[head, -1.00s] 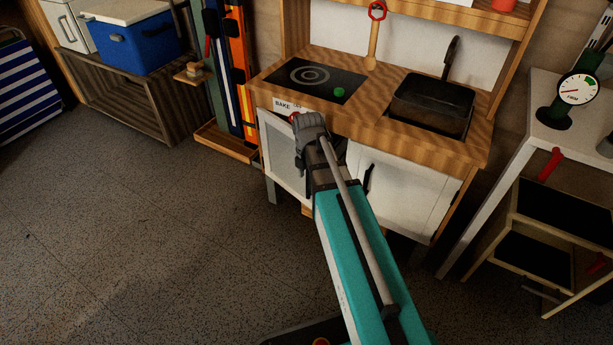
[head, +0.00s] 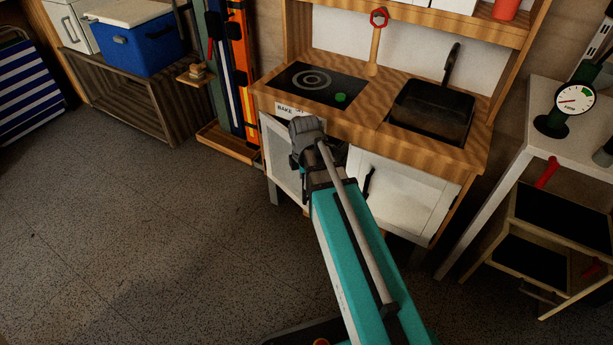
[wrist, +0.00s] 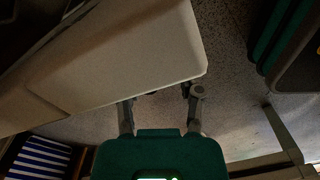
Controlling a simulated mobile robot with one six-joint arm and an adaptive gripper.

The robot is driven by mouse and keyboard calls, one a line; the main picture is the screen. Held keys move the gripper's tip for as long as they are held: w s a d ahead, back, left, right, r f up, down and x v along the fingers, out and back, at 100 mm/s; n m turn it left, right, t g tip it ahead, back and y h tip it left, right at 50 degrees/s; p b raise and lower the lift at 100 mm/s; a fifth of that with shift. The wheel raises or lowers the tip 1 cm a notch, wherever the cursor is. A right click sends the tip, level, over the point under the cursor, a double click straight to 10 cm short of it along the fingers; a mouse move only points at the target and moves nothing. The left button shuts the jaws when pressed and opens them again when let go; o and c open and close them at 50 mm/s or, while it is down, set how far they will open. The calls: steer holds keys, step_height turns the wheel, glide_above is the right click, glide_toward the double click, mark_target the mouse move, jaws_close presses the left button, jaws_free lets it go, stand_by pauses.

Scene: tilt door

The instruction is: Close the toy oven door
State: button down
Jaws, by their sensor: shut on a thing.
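The toy oven door (head: 283,160), white-framed with a greyish pane, is at the left of the wooden play kitchen, below the "BAKE" label (head: 291,110). My gripper (head: 304,138) is at the door's upper right part and hides it there. A dark gap shows just right of my gripper; how far the door stands open is hard to tell. In the wrist view, my gripper's two fingers (wrist: 160,104) reach the edge of a pale panel (wrist: 125,60), apparently the door. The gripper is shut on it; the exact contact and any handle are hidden.
A white cupboard door (head: 400,190) with a black handle is right of the oven. The counter above holds a hob (head: 318,85) and a dark sink (head: 432,108). A white table (head: 560,140) stands at the right. The floor at left is clear.

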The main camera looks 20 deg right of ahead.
steer(key=s+a+r+m+p, duration=0.3)
steer(key=s+r+m+p, duration=0.2)
steer(key=m, duration=1.3)
steer(key=s+r, duration=0.1)
steer(key=s, duration=0.2)
steer(key=shift+a+r+p, duration=0.15)
steer(key=shift+a+p, duration=0.1)
steer(key=shift+p, duration=0.05)
